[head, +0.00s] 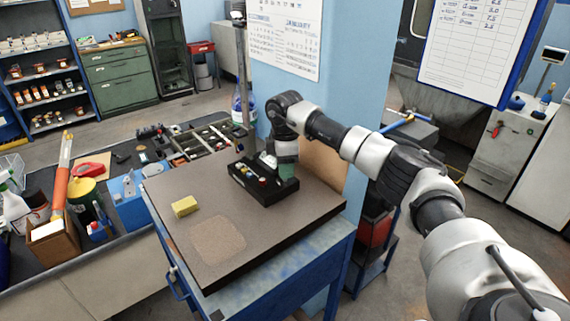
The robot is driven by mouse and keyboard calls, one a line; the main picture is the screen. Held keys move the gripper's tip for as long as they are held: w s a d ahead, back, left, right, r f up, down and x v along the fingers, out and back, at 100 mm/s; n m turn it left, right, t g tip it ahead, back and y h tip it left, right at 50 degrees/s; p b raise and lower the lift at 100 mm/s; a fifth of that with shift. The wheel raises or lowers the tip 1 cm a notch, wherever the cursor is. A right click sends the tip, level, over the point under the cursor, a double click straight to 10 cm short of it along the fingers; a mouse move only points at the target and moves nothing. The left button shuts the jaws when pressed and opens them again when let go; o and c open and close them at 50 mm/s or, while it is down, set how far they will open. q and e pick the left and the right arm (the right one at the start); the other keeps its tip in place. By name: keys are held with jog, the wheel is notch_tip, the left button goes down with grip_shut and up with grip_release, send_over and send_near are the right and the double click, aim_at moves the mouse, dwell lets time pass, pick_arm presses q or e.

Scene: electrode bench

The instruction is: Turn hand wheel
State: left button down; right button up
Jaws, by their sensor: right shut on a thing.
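My right arm reaches in from the right, and its gripper (268,161) is low over the black tray (263,192) on the bench top. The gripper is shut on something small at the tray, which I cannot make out. Its fingertips are mostly hidden by the wrist and the tray's contents. The tray has a dark rim and holds small red, yellow and pale items. I cannot pick out a hand wheel with certainty. My left gripper does not show.
The brown bench top (318,203) has a yellow sponge (185,207) and a lighter worn patch (217,240). A blue pillar (350,90) rises close behind the arm. A cluttered counter with an orange tube (62,180) lies left. The bench top's front is clear.

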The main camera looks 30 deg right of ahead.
jog(key=m+p, duration=0.1)
jog(key=m, duration=0.4)
jog(key=shift+r, duration=0.2)
dwell(0.3)
jog(key=o, duration=0.9)
jog(key=shift+s, duration=0.1)
jog(key=shift+f, duration=0.15)
